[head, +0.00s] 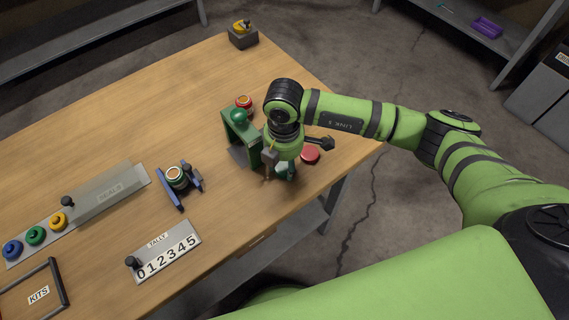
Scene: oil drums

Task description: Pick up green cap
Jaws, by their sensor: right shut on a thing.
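My right gripper (278,172) reaches in from the right and points down over the table's right part, beside a green press-like stand (240,128). It is shut on a dark green piece that looks like the green cap (291,171), which shows only partly below and beside the fingers. The gripper hides much of it, and I cannot tell whether it touches the table. A red round cap (311,155) lies just right of the gripper. My left gripper is not in view.
The wooden table (110,110) has a seals rail (105,190) with blue, green and yellow knobs. Also on it are a blue holder with a small can (176,177), a tally board (165,252), a kits frame (40,292) and a red-topped item (243,102). The table's far left is clear.

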